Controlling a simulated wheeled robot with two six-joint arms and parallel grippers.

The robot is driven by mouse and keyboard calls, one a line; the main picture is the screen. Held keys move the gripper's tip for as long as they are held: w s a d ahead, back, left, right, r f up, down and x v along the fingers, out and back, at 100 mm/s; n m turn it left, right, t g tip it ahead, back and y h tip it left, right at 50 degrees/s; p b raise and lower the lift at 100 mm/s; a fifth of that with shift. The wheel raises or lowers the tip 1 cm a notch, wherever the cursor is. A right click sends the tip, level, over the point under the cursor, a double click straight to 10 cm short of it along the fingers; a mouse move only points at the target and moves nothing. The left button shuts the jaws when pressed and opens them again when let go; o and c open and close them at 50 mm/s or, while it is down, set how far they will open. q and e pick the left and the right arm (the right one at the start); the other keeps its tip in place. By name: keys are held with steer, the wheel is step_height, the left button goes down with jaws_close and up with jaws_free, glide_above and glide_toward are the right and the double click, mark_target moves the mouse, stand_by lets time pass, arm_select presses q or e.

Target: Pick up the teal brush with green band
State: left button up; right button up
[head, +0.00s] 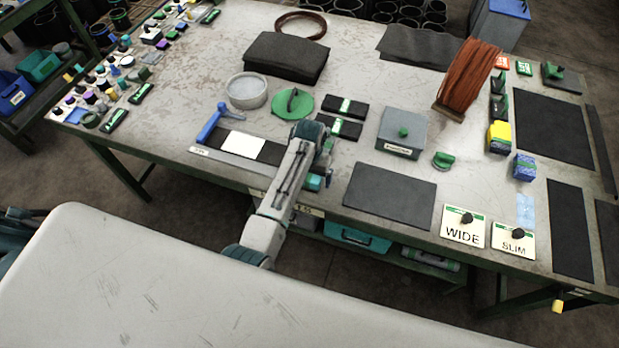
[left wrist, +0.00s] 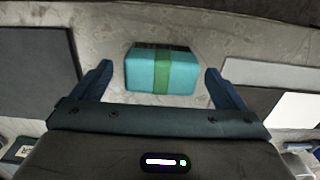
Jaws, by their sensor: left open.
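The teal brush with green band (left wrist: 140,72) is a teal block with a green strip around its middle, lying on the worn grey tabletop in the left wrist view. In the head view a teal part of it (head: 313,183) shows beside my left arm, near the table's front edge; the rest is hidden. My left gripper (left wrist: 158,70) is open, with one finger on each side of the brush and a visible gap to both. In the head view my left gripper (head: 325,174) is mostly hidden by its own wrist. My right gripper is not in view.
A dark mat with a white card (head: 243,141) and a blue-handled tool (head: 210,122) lies left of the arm. A black mat (head: 390,194) lies to the right. Behind stand a green disc (head: 281,104), a grey box (head: 398,141) and dark banded blocks (head: 345,108).

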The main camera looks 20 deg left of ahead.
arm_select(q)
steer(key=shift+f, duration=1.3)
steer(key=c, duration=1.1)
steer(key=shift+r, duration=0.1)
steer(key=shift+r, duration=0.4)
step_height(320, 180, up, 2)
steer(key=shift+r, duration=0.15)
steer(key=s+r, duration=0.2)
steer(key=s, duration=1.4)
steer(key=shift+o, duration=1.4)
steer(key=shift+f, duration=0.1)
steer(key=shift+c, duration=0.7)
